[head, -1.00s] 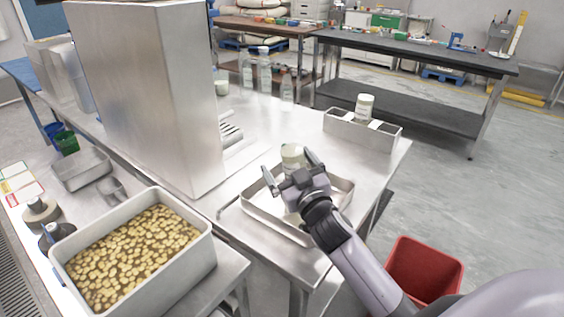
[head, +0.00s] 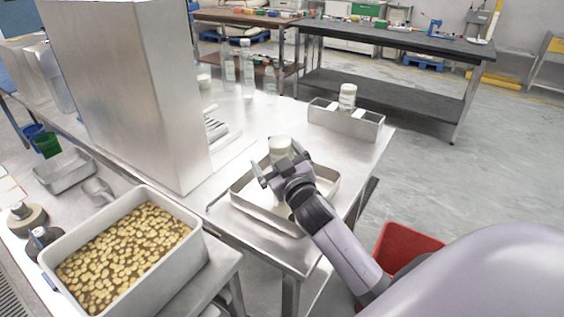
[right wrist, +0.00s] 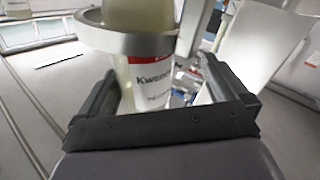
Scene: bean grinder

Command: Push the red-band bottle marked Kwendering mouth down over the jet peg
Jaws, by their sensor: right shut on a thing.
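The Kwendering bottle is pale, with a red band and a label reading "Kwen…" in the right wrist view (right wrist: 152,85). A metal ring encircles its upper part there. In the head view the bottle (head: 280,146) shows only its pale upper end, above the shallow metal tray (head: 236,193). My right gripper (head: 277,159) is shut on this bottle, with one finger on each side in the right wrist view (right wrist: 158,75). The bottle's lower end is hidden by my gripper in the head view. I cannot make out the jet peg. My left gripper is not in view.
A metal holder (head: 330,120) with a white-labelled bottle (head: 347,96) stands behind the tray. Clear bottles (head: 247,72) stand further back. A tall steel housing (head: 130,95) rises left of the tray. A bin of beans (head: 125,255) is front left, and a red bin (head: 405,245) is on the floor.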

